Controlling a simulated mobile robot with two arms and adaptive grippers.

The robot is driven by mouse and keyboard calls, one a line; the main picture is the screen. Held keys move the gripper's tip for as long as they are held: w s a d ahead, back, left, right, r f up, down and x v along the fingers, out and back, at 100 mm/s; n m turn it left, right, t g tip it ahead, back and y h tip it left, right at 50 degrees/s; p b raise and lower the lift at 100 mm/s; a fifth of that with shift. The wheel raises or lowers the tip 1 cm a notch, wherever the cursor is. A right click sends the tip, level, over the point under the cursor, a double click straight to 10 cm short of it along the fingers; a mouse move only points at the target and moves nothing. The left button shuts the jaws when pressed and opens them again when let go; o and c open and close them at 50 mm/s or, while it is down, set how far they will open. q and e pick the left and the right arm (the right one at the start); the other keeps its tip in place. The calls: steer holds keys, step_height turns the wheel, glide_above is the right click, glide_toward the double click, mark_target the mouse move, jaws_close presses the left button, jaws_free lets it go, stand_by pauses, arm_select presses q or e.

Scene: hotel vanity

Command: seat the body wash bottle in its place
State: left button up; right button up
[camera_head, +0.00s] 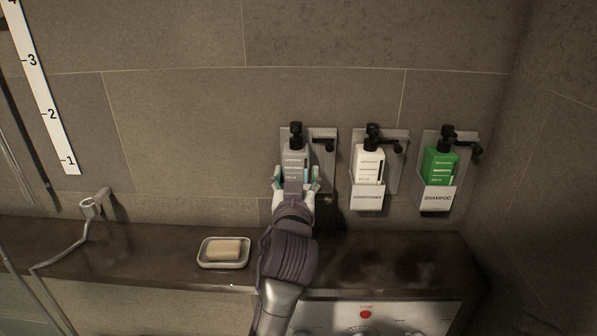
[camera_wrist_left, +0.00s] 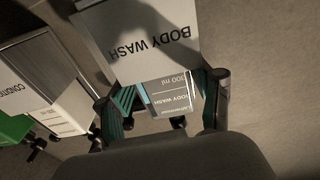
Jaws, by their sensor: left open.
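The body wash bottle (camera_head: 295,158) is grey with a black pump. In the head view it stands upright at the leftmost wall holder, whose back plate (camera_head: 329,158) shows beside it. My left gripper (camera_head: 296,180) is open in front of it, with a finger on each side. In the upside-down left wrist view, the holder's front (camera_wrist_left: 135,38) reads BODY WASH, and the bottle's label (camera_wrist_left: 172,95) shows beyond its edge, between the spread fingers of my gripper (camera_wrist_left: 165,108). The bottle's base is hidden behind the holder front. My right gripper is not in view.
A white conditioner bottle (camera_head: 369,163) and a green shampoo bottle (camera_head: 440,166) stand in holders to the right. A soap dish (camera_head: 223,262) with a soap bar (camera_head: 224,250) sits on the dark ledge (camera_head: 130,258). A metal fixture (camera_head: 91,206) with a hose is at left.

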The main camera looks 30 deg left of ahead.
mark_target(296, 133)
arm_select(q)
step_height(296, 133, up, 10)
steer(key=shift+f, duration=0.1)
stand_by(0.4)
stand_by(0.6)
